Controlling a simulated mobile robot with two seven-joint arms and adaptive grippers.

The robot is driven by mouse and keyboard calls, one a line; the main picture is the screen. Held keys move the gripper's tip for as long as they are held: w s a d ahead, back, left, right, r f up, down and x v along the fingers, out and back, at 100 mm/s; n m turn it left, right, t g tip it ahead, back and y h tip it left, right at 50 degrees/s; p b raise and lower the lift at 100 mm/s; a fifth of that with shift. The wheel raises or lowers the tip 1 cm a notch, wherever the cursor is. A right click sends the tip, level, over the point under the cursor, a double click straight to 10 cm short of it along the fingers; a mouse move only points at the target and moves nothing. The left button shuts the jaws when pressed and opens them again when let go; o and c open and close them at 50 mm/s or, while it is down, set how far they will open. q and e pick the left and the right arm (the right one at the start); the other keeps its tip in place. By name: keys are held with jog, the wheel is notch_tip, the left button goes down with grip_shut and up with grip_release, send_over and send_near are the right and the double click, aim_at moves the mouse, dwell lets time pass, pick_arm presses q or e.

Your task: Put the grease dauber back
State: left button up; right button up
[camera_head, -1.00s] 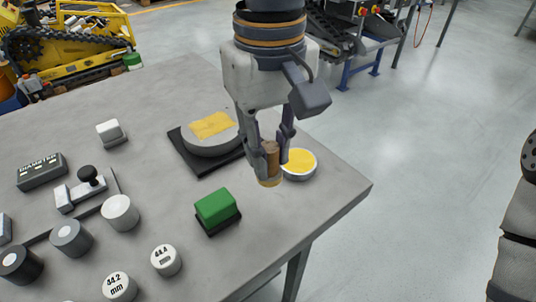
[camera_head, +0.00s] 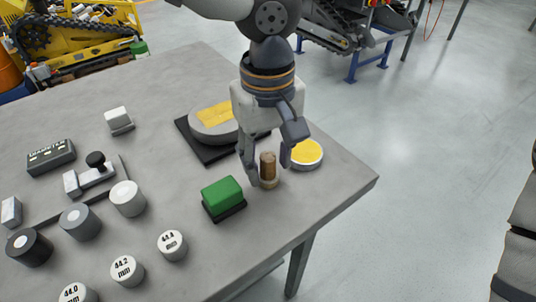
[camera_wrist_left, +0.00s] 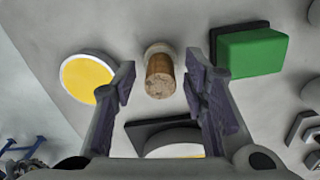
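The grease dauber (camera_head: 268,166), a short brown wooden cylinder on a pale round base, stands upright on the grey table. It is beside a round tin of yellow grease (camera_head: 307,153), apart from it. My left gripper (camera_head: 270,168) is open, with its fingers spread on either side of the dauber. In the left wrist view the dauber (camera_wrist_left: 160,75) stands between the fingertips with gaps on both sides, and the grease tin (camera_wrist_left: 87,77) is outside the left finger. My right gripper is not in view.
A green block on a black base (camera_head: 222,196) stands close to the dauber. A round disc with a yellow top (camera_head: 214,122) sits on a black plate behind. Several labelled cylinders and a gauge (camera_head: 92,178) fill the left. The table's right edge is near.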

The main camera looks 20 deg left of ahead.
aim_at(268, 156)
pick_arm(q)
notch_tip(268, 156, up, 12)
jog(key=shift+r, duration=0.2)
dwell(0.4)
